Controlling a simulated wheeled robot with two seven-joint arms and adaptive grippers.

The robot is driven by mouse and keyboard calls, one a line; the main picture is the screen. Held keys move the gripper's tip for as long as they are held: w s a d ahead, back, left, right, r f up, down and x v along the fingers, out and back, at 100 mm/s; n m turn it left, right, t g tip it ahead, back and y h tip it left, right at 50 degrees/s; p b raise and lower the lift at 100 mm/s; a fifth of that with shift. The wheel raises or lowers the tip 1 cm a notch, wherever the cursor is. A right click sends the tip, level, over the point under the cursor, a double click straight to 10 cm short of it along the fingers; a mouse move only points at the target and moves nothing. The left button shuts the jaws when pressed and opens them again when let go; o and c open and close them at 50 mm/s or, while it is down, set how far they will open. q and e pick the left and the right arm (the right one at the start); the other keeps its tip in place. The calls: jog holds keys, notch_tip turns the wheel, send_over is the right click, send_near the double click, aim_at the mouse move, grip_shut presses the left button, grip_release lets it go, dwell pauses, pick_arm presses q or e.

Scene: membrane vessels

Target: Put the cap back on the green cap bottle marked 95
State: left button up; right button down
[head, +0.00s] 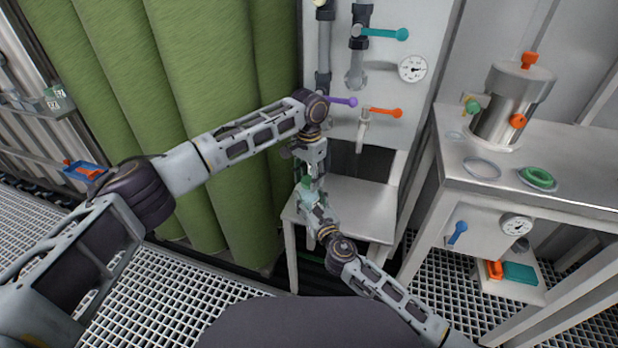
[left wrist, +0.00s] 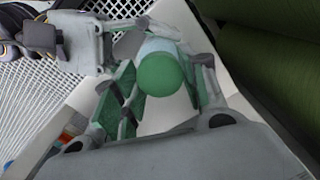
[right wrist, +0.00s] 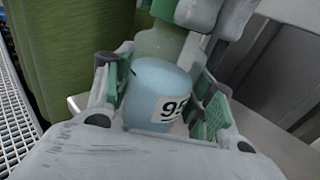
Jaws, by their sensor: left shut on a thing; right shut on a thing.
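My right gripper (right wrist: 158,92) is shut on a pale blue bottle (right wrist: 150,82). Its white label shows a 9 and part of a second digit, cut off by a finger. The upper part of the bottle is a translucent grey-green. My left gripper (left wrist: 165,78) has its fingers on both sides of a round green cap (left wrist: 160,73), with the pale bottle showing just behind it. In the head view the left gripper (head: 312,172) points down and meets the right gripper (head: 310,198) from above. Whether the cap is seated on the bottle is hidden by the fingers.
Both grippers are over a low metal stand (head: 360,205) below a valve panel with a gauge (head: 412,68). Tall green membrane vessels (head: 150,100) stand close on the left.

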pick_arm(q)
jog(key=o, duration=1.2)
jog(key=shift+r, duration=0.1)
notch_tip(320, 180, up, 12)
dwell(0.3)
pick_arm(e)
jog(key=shift+c, duration=2.4)
grip_release()
jog(key=shift+s, duration=0.15)
